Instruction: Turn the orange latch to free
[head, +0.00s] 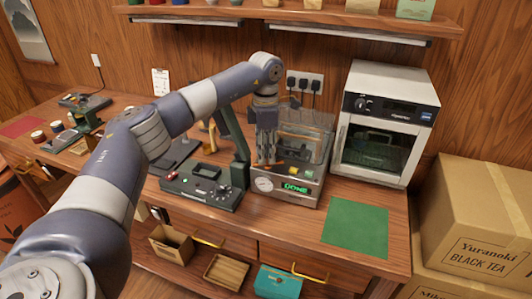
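The orange latch (278,167) is a small orange bar on the front top edge of a metal machine (315,193) with a clear cover (318,125). The cover appears down over the machine. My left gripper (267,163) points down in front of the cover, with its fingertips at the latch and hiding part of it. Whether the fingers touch or grip the latch is too small to tell. A green display (296,188) on the machine reads "DONE", beside a round gauge (263,184). My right gripper is not in view.
A dark press unit (200,192) stands close on the left of the machine. A white oven (385,125) stands on the right, and a green mat (356,228) lies on clear tabletop in front of it. Cardboard boxes (480,225) stand at the right. A shelf (290,17) runs above.

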